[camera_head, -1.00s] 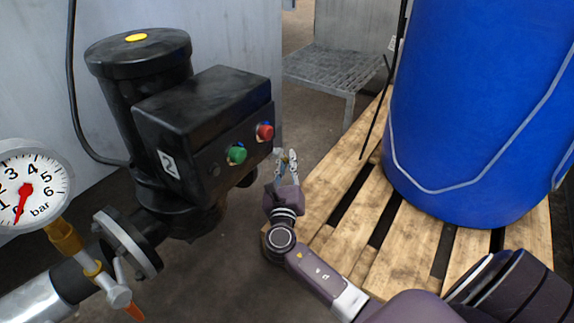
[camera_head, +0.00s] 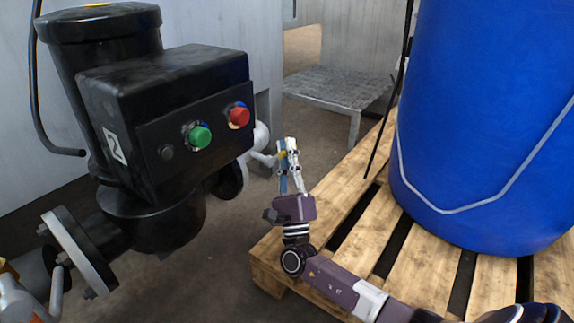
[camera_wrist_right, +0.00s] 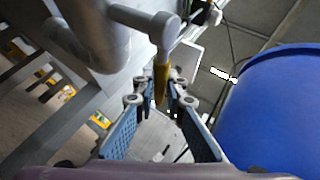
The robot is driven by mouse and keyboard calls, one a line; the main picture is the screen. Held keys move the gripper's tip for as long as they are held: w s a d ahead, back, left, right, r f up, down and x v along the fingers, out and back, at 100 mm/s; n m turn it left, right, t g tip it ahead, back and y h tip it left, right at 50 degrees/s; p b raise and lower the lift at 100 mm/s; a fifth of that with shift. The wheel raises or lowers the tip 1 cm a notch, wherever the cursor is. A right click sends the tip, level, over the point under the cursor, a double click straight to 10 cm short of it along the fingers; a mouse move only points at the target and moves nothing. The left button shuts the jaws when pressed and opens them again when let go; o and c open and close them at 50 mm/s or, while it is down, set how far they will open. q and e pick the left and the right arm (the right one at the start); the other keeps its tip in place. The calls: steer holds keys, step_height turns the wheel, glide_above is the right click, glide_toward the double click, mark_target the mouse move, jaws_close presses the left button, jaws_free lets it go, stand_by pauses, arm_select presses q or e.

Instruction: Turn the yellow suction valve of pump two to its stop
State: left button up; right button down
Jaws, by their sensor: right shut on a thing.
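Pump two (camera_head: 165,70) is a black motor and box with a white "2" label, a green button and a red button. At its right, a grey pipe and valve body (camera_head: 262,140) show partly from behind the box. The yellow valve lever (camera_wrist_right: 161,75) hangs from a grey stem in the right wrist view; only a small bit of it shows in the head view (camera_head: 282,154). My right gripper (camera_head: 288,150) is shut on this lever, with its fingertips on either side in the right wrist view (camera_wrist_right: 160,88). My left gripper is not in view.
A blue drum (camera_head: 480,120) stands on a wooden pallet (camera_head: 345,225) to the right of my right arm. A grey metal grate platform (camera_head: 340,88) is behind. A pipe flange (camera_head: 78,250) is at lower left. Bare floor lies between pump and pallet.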

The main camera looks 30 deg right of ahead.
steer(key=shift+r+n+t+y+b, duration=0.2)
steer(key=shift+n+t+y+b, duration=0.1)
steer(key=shift+n+t+y, duration=0.25)
steer(key=shift+r+n+t+y+b, duration=0.2)
steer(key=shift+n+y, duration=0.25)
steer(key=shift+n, duration=0.3)
steer(key=c, duration=2)
jaws_free()
steer(key=shift+o, duration=0.2)
steer(key=shift+s+f, duration=0.1)
steer(key=shift+f, duration=0.1)
steer(key=s+a, duration=0.3)
steer(key=s, duration=0.9)
steer(key=shift+a+f, duration=0.25)
steer(key=shift+a, duration=0.1)
